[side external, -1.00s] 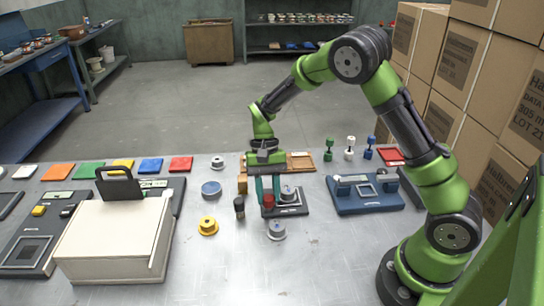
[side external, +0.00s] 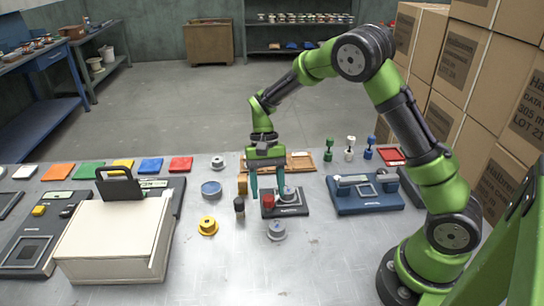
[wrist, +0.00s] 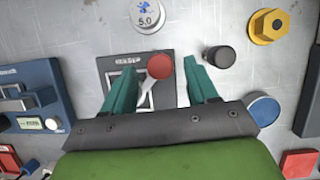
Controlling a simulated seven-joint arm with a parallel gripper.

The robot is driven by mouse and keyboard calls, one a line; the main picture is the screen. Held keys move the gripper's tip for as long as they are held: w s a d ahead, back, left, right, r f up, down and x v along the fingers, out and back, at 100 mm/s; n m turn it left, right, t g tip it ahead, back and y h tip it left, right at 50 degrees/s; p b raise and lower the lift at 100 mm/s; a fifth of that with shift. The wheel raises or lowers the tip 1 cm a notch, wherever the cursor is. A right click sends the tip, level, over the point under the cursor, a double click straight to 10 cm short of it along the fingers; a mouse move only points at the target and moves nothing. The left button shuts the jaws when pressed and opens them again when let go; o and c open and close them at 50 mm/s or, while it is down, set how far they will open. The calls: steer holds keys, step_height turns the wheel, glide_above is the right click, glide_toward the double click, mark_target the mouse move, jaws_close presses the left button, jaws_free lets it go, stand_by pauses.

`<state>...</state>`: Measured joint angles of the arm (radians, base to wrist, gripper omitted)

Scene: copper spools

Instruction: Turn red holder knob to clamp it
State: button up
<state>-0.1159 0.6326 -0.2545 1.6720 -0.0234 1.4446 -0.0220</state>
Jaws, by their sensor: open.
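The red knob (side external: 268,201) stands at the left end of the dark holder plate (side external: 300,210) on the metal table. In the wrist view the red knob (wrist: 160,67) lies between my two teal fingers, with a pale stem or lever below it. My gripper (side external: 267,197) is open above the holder, one finger to each side of the knob. In the wrist view my gripper (wrist: 166,95) shows gaps beside the knob; contact is not visible. The holder plate (wrist: 112,63) is partly covered by my fingers in the wrist view.
A dark post (side external: 239,206) stands close left of the holder. A blue fixture (side external: 364,206) stands to the right. The front middle of the table is clear.

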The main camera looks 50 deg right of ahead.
steer(key=v, duration=1.5)
steer(key=shift+r, duration=0.25)
steer(key=s+a+r+n+t, duration=0.2)
steer(key=s+t, duration=0.3)
steer(key=s, duration=0.5)
steer(key=s+a+r+n+t+h, duration=0.1)
steer(key=s+t, duration=0.4)
steer(key=s, duration=0.5)
steer(key=shift+a+r+n+t, duration=0.3)
steer(key=shift+a+r+n, duration=0.3)
steer(key=shift+a+r, duration=0.45)
